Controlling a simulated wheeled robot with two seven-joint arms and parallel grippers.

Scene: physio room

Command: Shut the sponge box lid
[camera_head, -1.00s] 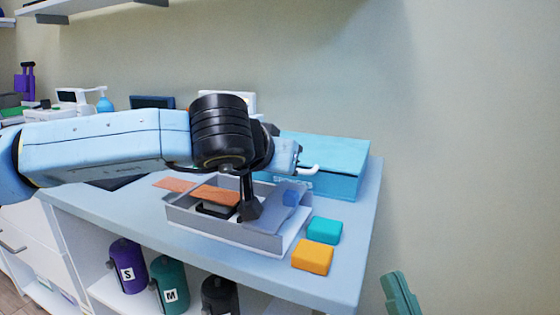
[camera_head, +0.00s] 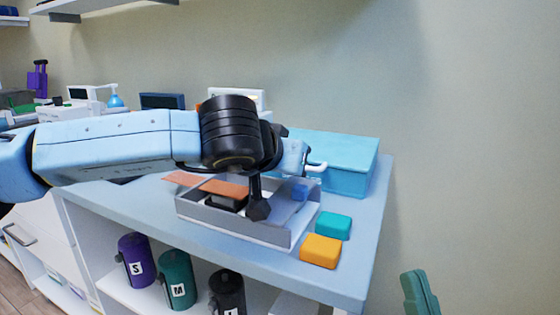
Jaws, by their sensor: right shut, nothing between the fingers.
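A light blue box (camera_head: 345,167) stands at the back right of the counter. Its broad flat top looks down, but my wrist hides its left part, so I cannot tell if the lid is fully shut.
The grey tray (camera_head: 235,226) holds brown and dark pieces. A teal block (camera_head: 333,225) and an orange block (camera_head: 321,251) lie beside it near the counter's right edge (camera_head: 378,215). Purple (camera_head: 134,260), green (camera_head: 177,280) and dark (camera_head: 228,292) canisters stand on the shelf below.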

